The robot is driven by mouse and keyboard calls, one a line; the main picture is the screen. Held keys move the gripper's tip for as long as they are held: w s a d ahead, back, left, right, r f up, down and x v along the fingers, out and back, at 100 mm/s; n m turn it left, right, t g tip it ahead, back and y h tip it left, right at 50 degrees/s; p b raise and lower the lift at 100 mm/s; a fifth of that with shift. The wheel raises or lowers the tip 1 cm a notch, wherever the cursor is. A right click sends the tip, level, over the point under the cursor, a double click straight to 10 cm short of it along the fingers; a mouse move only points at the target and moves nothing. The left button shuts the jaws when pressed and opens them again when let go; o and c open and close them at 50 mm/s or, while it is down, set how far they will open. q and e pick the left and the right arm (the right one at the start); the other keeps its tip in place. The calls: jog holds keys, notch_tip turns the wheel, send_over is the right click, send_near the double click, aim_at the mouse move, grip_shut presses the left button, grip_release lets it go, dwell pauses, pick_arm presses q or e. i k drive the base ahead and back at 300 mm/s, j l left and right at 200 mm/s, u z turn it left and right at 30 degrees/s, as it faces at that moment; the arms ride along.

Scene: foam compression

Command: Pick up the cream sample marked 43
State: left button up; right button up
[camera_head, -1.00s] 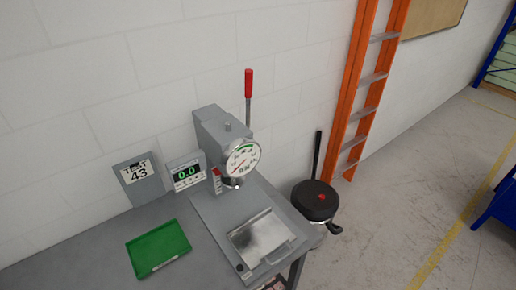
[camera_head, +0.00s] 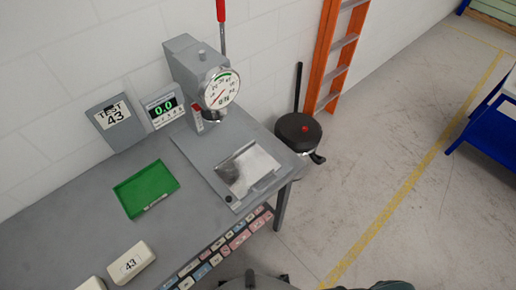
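A cream block marked 43 (camera_head: 130,263) lies on the grey bench at the lower left, with its label facing up. A second cream block (camera_head: 92,284) beside it is cut off by the bottom edge, and any marking on it is out of view. A sign reading TEST 43 (camera_head: 113,116) stands against the wall. Neither of my grippers can be made out in the view.
A green tray (camera_head: 146,188) lies empty on the bench (camera_head: 60,225). A press with a dial (camera_head: 221,90) and red-tipped lever stands behind a metal plate (camera_head: 249,170). A display (camera_head: 165,108) reads 0.0. Several coloured labelled pieces (camera_head: 225,246) line the bench's front.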

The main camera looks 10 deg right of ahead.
aim_at(121, 270)
jog(key=u, duration=1.95)
